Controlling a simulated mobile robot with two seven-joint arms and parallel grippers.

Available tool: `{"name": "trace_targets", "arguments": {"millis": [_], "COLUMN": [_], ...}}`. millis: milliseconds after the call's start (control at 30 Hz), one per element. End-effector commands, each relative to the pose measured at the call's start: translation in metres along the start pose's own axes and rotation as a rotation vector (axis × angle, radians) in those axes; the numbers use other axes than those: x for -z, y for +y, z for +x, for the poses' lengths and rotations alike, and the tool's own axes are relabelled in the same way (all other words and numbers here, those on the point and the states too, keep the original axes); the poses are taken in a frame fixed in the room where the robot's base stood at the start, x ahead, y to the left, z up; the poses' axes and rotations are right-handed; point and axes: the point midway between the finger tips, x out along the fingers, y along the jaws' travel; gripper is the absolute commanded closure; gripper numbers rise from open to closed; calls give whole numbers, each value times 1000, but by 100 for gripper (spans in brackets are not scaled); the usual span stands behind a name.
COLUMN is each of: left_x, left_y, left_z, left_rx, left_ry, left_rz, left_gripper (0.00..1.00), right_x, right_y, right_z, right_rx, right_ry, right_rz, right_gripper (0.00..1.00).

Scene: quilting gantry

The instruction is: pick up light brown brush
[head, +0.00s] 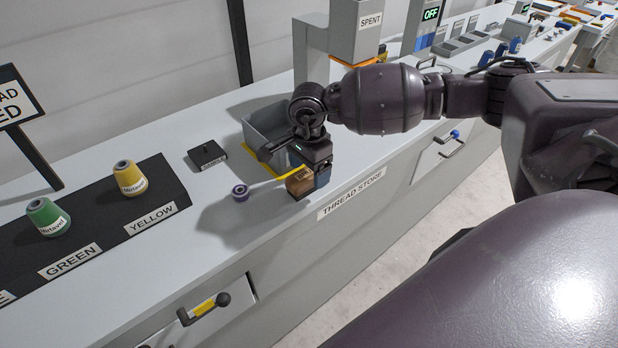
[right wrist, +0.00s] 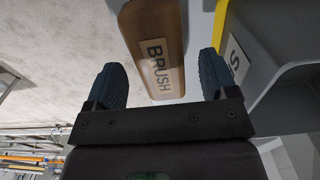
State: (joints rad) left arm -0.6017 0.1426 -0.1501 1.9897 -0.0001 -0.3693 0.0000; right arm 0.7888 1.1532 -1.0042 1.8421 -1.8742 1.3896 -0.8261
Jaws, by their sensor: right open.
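The light brown brush (head: 299,183) is a small block at the front edge of the counter, below the THREAD STORE side of the grey bin. In the right wrist view the brush (right wrist: 153,28) shows its BRUSH label facing the camera. My right gripper (head: 314,172) is open at the brush, partly covering it in the head view. In the right wrist view its two blue fingers (right wrist: 161,62) appear on either side of the brush, with gaps on both sides. Whether the fingers are at the brush's depth is hard to tell. My left gripper is not in view.
A grey bin (head: 262,122) with yellow edging on the counter stands just behind my right gripper. A small purple spool (head: 240,192) and a black block (head: 207,155) lie to the left. Green (head: 47,217) and yellow (head: 129,178) cones stand on a dark mat.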

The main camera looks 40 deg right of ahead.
Motion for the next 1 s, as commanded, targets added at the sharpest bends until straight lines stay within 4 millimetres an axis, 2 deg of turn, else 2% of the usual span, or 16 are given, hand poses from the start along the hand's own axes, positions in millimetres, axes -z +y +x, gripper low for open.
{"name": "trace_targets", "arguments": {"millis": [133, 367, 700, 1000], "left_x": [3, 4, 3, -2], "left_y": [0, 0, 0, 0], "left_z": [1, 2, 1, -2], "left_rx": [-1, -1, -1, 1], "left_ry": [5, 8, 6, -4], "left_rz": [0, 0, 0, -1], "left_gripper": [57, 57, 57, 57], "right_x": [0, 0, 0, 0], "right_y": [0, 0, 0, -1], "right_z": [16, 17, 16, 14], "right_rx": [-1, 0, 1, 2], "right_ry": [-1, -1, -1, -1], "right_rz": [1, 0, 1, 1], "right_gripper": [21, 23, 75, 77]}}
